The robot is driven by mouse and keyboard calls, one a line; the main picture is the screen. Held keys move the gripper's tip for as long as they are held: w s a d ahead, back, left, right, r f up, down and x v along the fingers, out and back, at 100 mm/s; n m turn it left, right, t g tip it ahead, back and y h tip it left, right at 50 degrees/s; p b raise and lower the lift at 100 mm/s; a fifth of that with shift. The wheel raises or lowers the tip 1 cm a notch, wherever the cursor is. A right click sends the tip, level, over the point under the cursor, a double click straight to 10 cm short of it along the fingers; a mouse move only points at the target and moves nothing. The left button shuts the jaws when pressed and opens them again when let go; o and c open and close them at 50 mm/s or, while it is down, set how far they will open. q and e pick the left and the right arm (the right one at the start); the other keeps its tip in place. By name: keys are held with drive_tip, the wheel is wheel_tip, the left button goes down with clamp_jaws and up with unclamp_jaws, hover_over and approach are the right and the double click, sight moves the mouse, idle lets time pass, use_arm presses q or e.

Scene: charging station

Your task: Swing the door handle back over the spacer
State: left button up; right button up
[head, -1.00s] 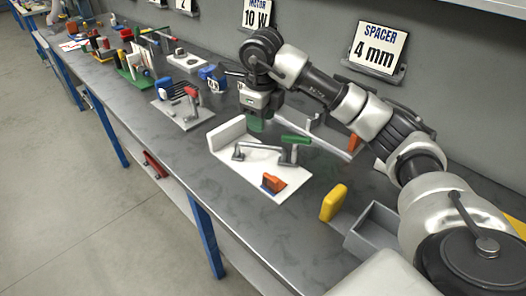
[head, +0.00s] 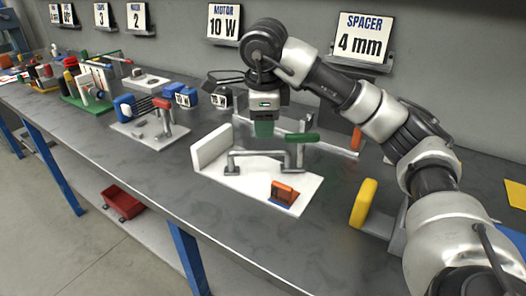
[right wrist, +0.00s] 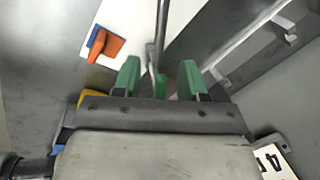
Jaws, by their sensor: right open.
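The handle with a green grip (head: 303,137) and a bent grey bar (head: 255,154) stands on a white board (head: 225,183) with an upright white block at its left end. An orange block (head: 284,193) on a blue base sits near the board's front edge. I cannot tell which piece is the spacer. My right gripper (head: 264,129) is open, fingers down, behind the board and left of the green grip. In the right wrist view its green fingertips (right wrist: 160,78) are apart, with a green piece and grey rod seen between them; contact is unclear. My left gripper is out of view.
A yellow piece (head: 363,203) stands right of the board beside a grey tray. A long pale rail (head: 325,138) lies behind the board. Another grey fixture with a red-topped post (head: 163,113) stands to the left. Bare bench lies before the board.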

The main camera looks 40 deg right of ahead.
sight(263, 151)
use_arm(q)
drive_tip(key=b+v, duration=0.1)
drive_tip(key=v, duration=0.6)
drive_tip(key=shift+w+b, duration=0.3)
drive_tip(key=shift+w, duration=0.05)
use_arm(e)
drive_tip(key=f, duration=0.2)
drive_tip(key=w+f, duration=0.1)
drive_tip(key=f, duration=0.2)
drive_tip(key=d+f, duration=0.1)
drive_tip(key=f, duration=0.1)
drive_tip(key=shift+w+f, duration=0.15)
drive_tip(key=shift+f, duration=0.2)
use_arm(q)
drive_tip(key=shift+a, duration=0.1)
use_arm(e)
drive_tip(key=shift+c, duration=0.3)
clamp_jaws()
